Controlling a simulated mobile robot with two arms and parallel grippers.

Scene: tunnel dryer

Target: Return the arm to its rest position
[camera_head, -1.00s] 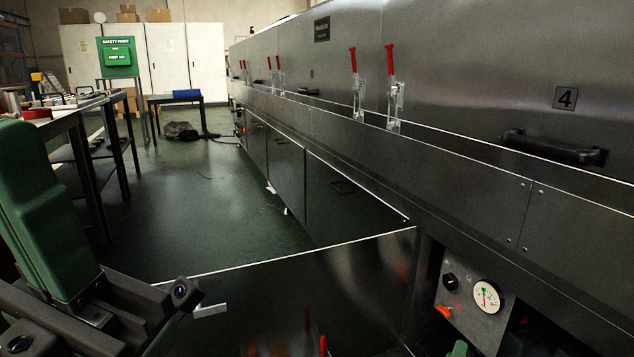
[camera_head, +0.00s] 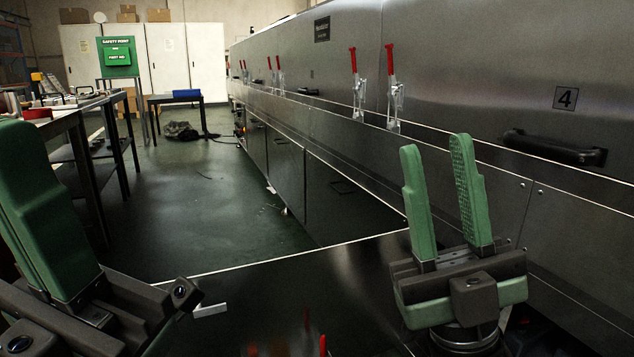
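My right gripper (camera_head: 434,148) stands at the lower right, its two green fingers pointing up. The fingers are apart with nothing between them. It is in front of the steel dryer side, below the door marked 4, and I see no clear contact with the dryer. My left gripper (camera_head: 40,215) is at the left edge, and one green finger shows large and close. The rest of it is cut off by the frame, so its opening cannot be judged.
The steel dryer (camera_head: 460,70) runs along the right, with a black handle (camera_head: 553,148) and red-handled clamps (camera_head: 390,90). A workbench (camera_head: 70,122) stands at the left. A low steel surface (camera_head: 290,290) spans the front. The floor (camera_head: 190,220) between is mostly clear.

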